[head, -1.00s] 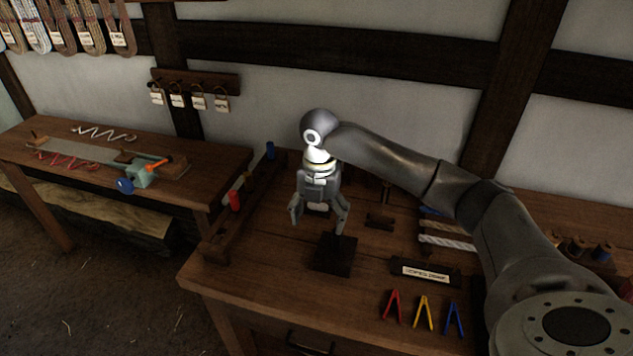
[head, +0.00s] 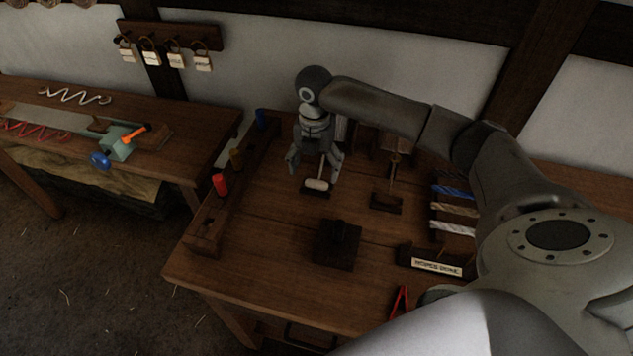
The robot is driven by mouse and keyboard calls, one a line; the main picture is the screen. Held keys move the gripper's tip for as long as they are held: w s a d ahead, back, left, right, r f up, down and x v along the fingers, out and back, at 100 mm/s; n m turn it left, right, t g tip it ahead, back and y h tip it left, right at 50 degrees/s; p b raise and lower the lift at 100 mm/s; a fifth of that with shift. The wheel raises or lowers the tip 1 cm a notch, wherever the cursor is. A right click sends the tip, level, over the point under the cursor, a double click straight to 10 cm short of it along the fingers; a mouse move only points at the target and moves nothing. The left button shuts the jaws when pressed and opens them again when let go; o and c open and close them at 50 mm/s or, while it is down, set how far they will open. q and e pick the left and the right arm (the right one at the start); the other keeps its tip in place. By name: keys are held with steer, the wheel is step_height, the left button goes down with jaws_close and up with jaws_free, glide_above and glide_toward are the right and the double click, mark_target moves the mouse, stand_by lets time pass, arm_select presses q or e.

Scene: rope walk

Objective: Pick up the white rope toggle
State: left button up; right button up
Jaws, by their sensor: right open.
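The white rope toggle (head: 317,184) is a small pale oval piece on a low dark stand on the wooden bench, with a thin upright behind or above it. My right gripper (head: 313,174) points down and is open, with its fingers apart to the left and right of the toggle in the picture. The toggle shows between and just below the fingertips, and I see no contact. The exact height gap cannot be told. My left gripper is not in view.
A dark block (head: 338,243) stands nearer me on the bench. A dark stand (head: 387,201), rope pieces (head: 454,208) and a label holder (head: 437,264) are right.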

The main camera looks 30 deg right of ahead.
mark_target(317, 181)
step_height(317, 181, down, 4)
steer(key=shift+s+d+f+p, duration=0.1)
steer(key=shift+d+f+p, duration=0.05)
steer(key=shift+p, duration=0.6)
steer(key=shift+f, duration=0.35)
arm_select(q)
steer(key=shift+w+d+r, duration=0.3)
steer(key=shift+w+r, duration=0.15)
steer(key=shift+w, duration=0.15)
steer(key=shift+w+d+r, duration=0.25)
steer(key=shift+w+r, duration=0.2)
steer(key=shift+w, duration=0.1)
arm_select(e)
steer(key=shift+f, duration=0.2)
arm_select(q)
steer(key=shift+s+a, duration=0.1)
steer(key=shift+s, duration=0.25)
arm_select(e)
steer(key=c, duration=0.9)
